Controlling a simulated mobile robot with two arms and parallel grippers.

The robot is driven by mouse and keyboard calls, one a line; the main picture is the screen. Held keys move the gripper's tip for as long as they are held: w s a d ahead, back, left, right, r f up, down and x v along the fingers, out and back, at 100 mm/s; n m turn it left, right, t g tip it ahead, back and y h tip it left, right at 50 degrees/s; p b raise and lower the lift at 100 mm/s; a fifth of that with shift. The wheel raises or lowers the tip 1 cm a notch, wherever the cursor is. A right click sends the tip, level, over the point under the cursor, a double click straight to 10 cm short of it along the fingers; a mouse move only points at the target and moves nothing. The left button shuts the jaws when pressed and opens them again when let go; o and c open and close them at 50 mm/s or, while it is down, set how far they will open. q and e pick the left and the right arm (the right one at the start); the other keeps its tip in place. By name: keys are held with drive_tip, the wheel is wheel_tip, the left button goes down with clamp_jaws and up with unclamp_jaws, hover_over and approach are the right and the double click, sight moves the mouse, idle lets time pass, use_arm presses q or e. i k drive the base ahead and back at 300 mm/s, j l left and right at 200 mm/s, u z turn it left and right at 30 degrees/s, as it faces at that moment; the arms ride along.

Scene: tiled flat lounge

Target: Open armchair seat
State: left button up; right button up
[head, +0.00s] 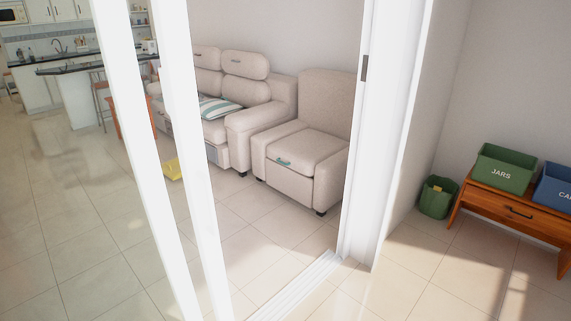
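The beige armchair (308,145) stands beyond the open part of a white sliding door, against the back wall. Its seat (302,147) looks closed and lies flat between the armrest and the right side. No gripper is in the head view. I see the armchair from a distance, with its front turned to the lower left.
White door frames (353,180) and a floor track (296,285) lie between me and the armchair. A beige sofa (243,121) stands left of it. On the right, a wooden bench (515,214) carries a green JARS box (502,168); a green bin (437,197) stands beside it.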

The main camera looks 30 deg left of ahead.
sight(301, 152)
drive_tip(key=i+j+u, duration=0.2)
drive_tip(key=i+u, duration=0.15)
drive_tip(key=i, duration=0.45)
drive_tip(key=i+u, duration=0.35)
drive_tip(key=i, duration=0.45)
drive_tip(key=i+l+u, duration=0.2)
drive_tip(key=i+u, duration=0.2)
drive_tip(key=i, duration=0.35)
drive_tip(key=i+j+u, duration=0.1)
drive_tip(key=i+u, duration=0.2)
drive_tip(key=i, duration=0.2)
drive_tip(key=i+u, duration=0.25)
drive_tip(key=i, duration=0.25)
